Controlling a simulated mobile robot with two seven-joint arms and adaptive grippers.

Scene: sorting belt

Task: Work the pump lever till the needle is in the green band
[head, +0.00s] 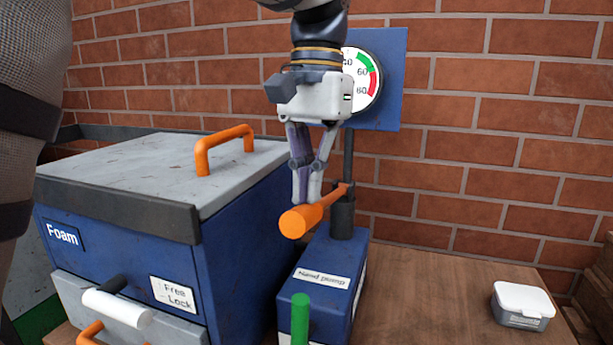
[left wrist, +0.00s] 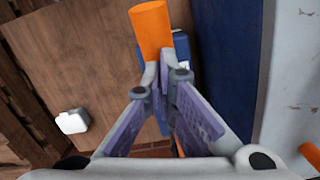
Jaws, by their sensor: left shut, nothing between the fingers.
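The orange pump lever (head: 304,217) sticks out toward me from a dark post on the blue hand pump (head: 318,283). My left gripper (head: 308,200) points down with its fingers shut and empty, its tips at the lever. In the left wrist view the shut fingertips (left wrist: 164,72) overlap the near end of the lever's orange grip (left wrist: 151,30); I cannot tell if they touch it. The round gauge (head: 366,82) on a blue panel shows part of a green and a red band. My gripper hides its left side, and I cannot make out the needle. My right gripper is not in view.
A blue box labelled Foam (head: 120,240) with a grey lid and orange handle (head: 224,148) stands left of the pump. A green rod (head: 300,318) rises at the pump's front. A small white-lidded box (head: 523,303) sits on the wooden table (head: 430,305), clear between.

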